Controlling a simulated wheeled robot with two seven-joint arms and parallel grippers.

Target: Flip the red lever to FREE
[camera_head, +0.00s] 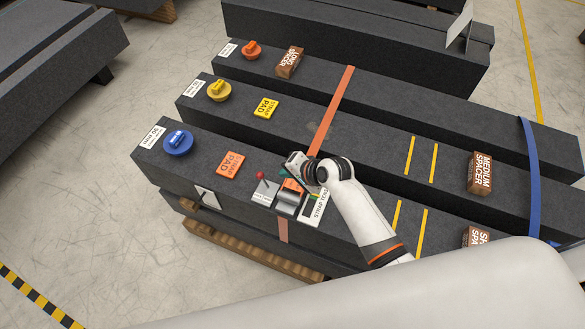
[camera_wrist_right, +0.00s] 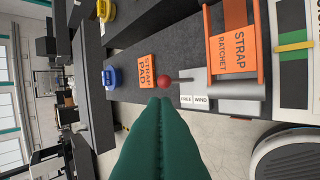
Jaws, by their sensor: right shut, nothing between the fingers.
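The lever has a red ball knob (camera_head: 260,175) and stands on a small light plate (camera_head: 265,192) on the front granite beam. In the right wrist view the red knob (camera_wrist_right: 164,81) appears just past my fingertips, with a thin rod running right from it. The plate's FREE label (camera_wrist_right: 186,100) and WIND label (camera_wrist_right: 201,100) lie side by side, FREE nearer the knob. My right gripper (camera_head: 285,171) is over the ratchet area, right of the knob. Its green fingers (camera_wrist_right: 162,100) are shut and empty. I cannot tell whether they touch the knob. My left gripper is not in view.
The orange strap ratchet (camera_head: 291,190) sits right beside the lever plate. An orange strap pad (camera_head: 231,163) and a blue round knob (camera_head: 178,141) lie to the left. Orange straps cross the beams. Wooden timbers (camera_head: 240,249) support the front beam; open floor lies before it.

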